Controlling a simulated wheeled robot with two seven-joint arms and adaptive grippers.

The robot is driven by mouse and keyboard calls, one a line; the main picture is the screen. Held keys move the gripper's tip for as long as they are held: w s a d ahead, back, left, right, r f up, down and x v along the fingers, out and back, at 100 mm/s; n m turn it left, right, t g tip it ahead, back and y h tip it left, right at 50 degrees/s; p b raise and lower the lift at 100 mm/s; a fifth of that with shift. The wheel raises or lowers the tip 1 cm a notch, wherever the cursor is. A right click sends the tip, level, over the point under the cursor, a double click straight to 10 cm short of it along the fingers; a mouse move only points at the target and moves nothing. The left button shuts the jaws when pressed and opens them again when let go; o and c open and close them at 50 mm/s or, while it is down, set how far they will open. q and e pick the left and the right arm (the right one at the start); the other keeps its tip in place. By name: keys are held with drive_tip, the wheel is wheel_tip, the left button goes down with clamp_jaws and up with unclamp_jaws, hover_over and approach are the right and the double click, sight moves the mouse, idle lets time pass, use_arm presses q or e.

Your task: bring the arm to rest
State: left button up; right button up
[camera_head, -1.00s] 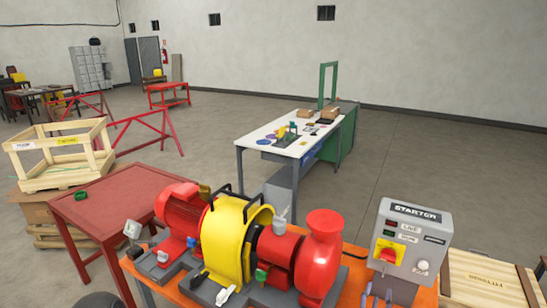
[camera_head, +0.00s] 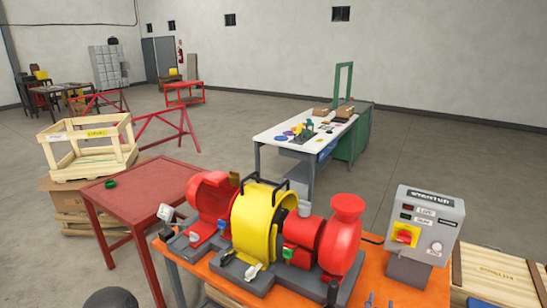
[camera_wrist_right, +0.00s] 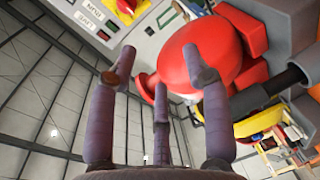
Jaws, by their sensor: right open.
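My right gripper (camera_wrist_right: 165,75) fills the middle of the right wrist view, its purple fingers spread and nothing between them. Only its fingertips (camera_head: 380,300) show at the bottom edge in the head view, in front of the orange bench (camera_head: 395,280). The red pump (camera_head: 340,245), yellow coupling guard (camera_head: 255,225) and red motor (camera_head: 210,195) stand on the bench. In the wrist view, the red pump (camera_wrist_right: 205,50) lies beyond the fingers; I cannot tell the distance. My left gripper is not in view.
The grey starter box (camera_head: 425,235) stands right of the pump. A red table (camera_head: 150,190) with a small green object (camera_head: 110,184) is at left, near a wooden crate (camera_head: 90,150). A white worktable (camera_head: 290,135) stands behind. Open floor (camera_head: 440,160) lies at back right.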

drive_tip(key=s+a+f+m+g+y+b, duration=0.1)
drive_tip(key=s+a+f+m+g+y, duration=0.1)
drive_tip(key=a+f, duration=0.35)
drive_tip(key=s+a+f+m+g+y, duration=0.2)
drive_tip(key=f+y, duration=0.1)
drive_tip(key=f, duration=0.6)
drive_tip(key=s+a+f+m+g+y+b, duration=0.1)
drive_tip(key=s+a+f+m+g+y, duration=0.1)
drive_tip(key=a+f, duration=0.35)
drive_tip(key=s+a+f+m+g+y, duration=0.2)
drive_tip(key=s+f, duration=0.4)
drive_tip(key=s, duration=0.3)
drive_tip(key=s+a+f+m+g+y+b, duration=0.1)
drive_tip(key=s+a+f+m+g, duration=0.4)
drive_tip(key=s, duration=0.5)
wheel_tip(320, 180, down, 2)
drive_tip(key=shift+a+f+m+g+y, duration=0.2)
drive_tip(key=shift+f+m+g+y, duration=0.1)
drive_tip(key=shift+g+y, duration=0.45)
